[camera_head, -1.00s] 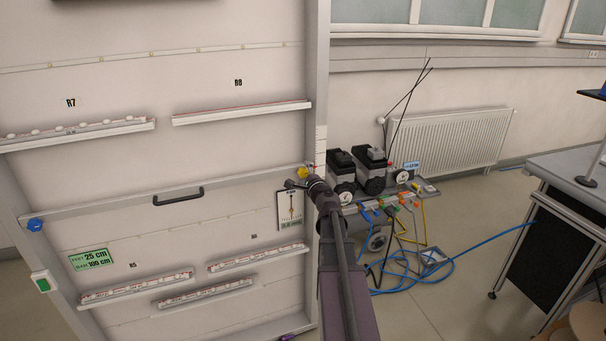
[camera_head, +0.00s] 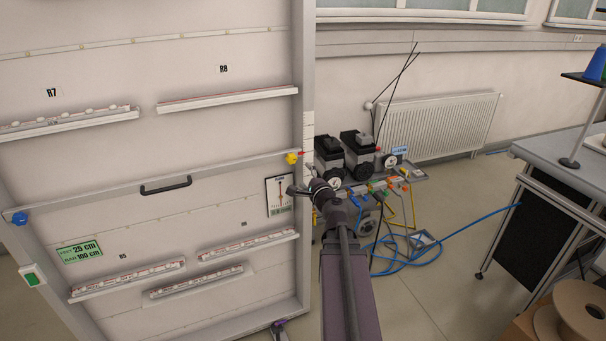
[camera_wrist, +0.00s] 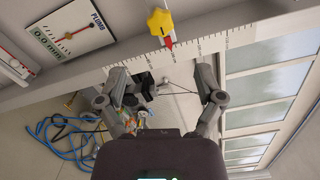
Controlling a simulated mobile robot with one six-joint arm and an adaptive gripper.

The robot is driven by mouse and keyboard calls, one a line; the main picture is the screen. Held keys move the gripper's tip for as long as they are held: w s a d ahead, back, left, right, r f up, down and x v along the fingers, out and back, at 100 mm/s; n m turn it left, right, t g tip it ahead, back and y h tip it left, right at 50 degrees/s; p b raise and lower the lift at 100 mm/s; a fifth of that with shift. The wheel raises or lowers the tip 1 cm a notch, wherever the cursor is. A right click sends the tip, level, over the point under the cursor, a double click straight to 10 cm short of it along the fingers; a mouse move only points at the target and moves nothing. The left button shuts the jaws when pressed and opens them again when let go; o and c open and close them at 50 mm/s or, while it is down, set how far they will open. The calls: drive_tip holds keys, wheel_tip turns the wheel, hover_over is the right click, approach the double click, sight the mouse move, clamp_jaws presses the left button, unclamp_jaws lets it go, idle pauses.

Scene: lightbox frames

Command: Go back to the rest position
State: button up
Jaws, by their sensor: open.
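My gripper (camera_wrist: 165,88) is open and empty in the wrist view, its two fingers spread apart below a white ruled scale (camera_wrist: 190,50). A yellow knob with a red pointer (camera_wrist: 160,25) sits on that scale, apart from the fingers. In the head view my gripper (camera_head: 300,192) is at the right edge of the white panel (camera_head: 120,215), next to the plumb gauge (camera_head: 279,195) and below the yellow knob (camera_head: 292,157). My arm partly hides the equipment behind it.
A black handle (camera_head: 166,186), a blue knob (camera_head: 19,219) and several ledges are on the panel. Grey machines (camera_head: 358,150) and blue cables (camera_head: 440,240) lie behind my arm. A table (camera_head: 560,160) and a cable spool (camera_head: 580,310) stand at right. Floor between is open.

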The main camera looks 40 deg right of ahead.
idle(0.6)
drive_tip(key=w+a+f+n+g+y+p, duration=0.25)
drive_tip(key=a+n+y, duration=0.35)
drive_tip(key=a, duration=0.6)
drive_tip(key=w+a+f+n+g+y+p, duration=0.1)
drive_tip(key=a+f+n+g+y+p, duration=0.2)
drive_tip(key=a+n, duration=0.75)
drive_tip(key=s+a+f+n+g+h+p, duration=0.3)
drive_tip(key=s+a+n+g, duration=0.4)
drive_tip(key=s+a+g, duration=0.5)
drive_tip(key=shift+s+a+h+p, duration=0.4)
drive_tip(key=shift+a+h+p, duration=0.4)
drive_tip(key=shift+a, duration=0.45)
drive_tip(key=shift+n, duration=0.25)
